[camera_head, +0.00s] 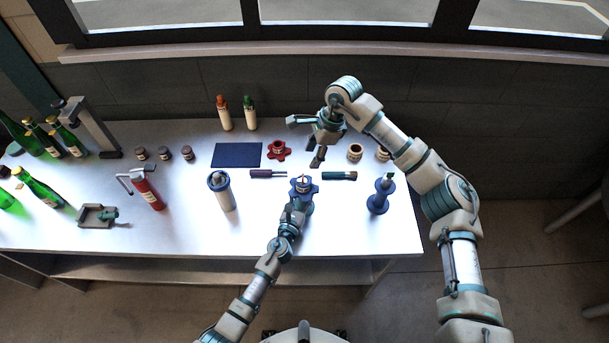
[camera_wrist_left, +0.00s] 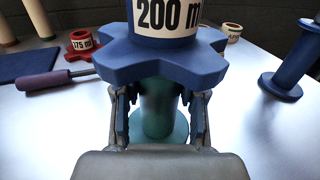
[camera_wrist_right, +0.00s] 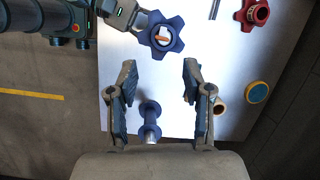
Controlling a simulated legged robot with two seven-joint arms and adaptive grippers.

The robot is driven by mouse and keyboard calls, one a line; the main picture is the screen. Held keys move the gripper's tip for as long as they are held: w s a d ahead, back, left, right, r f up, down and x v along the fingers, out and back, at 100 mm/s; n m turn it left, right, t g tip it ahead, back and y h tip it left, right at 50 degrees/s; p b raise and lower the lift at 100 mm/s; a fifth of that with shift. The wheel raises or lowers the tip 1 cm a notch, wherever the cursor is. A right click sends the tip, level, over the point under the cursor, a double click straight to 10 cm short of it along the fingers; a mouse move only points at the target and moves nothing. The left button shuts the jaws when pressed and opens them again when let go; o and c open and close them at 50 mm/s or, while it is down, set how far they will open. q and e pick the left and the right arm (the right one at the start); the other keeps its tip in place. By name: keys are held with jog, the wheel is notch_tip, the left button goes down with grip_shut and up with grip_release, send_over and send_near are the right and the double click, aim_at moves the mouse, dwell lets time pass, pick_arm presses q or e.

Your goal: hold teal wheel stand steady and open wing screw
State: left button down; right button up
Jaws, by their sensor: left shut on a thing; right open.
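The teal wheel stand (camera_wrist_left: 158,112) is an upright post on a round foot in the left wrist view. A blue star-shaped wheel (camera_wrist_left: 165,62) sits on top, its hub labelled "200 m", cut off by the frame. In the head view the blue wheel (camera_head: 303,187) hides most of the stand. My left gripper (camera_head: 296,206) is shut around the post below the wheel. A small orange piece (camera_wrist_right: 163,39) shows in the hub; I cannot tell if it is the wing screw. My right gripper (camera_wrist_right: 158,85) is open and empty, raised behind and right of the wheel (camera_head: 318,152).
A red star wheel (camera_head: 278,150) and a purple-handled tool (camera_head: 268,174) lie left of the wheel. A teal-handled tool (camera_head: 340,176) and a dark blue spool (camera_head: 380,196) are to the right. A white cylinder (camera_head: 222,192) stands at left. Bare table (camera_head: 345,220) is at front right.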

jog(key=d+m+y, duration=0.1)
jog(key=d+m, duration=0.1)
jog(key=m, duration=0.1)
send_near(305, 181)
jog(key=x, duration=0.2)
jog(key=a+x, duration=0.1)
jog(key=x, duration=0.3)
jog(key=shift+a, duration=0.25)
grip_shut()
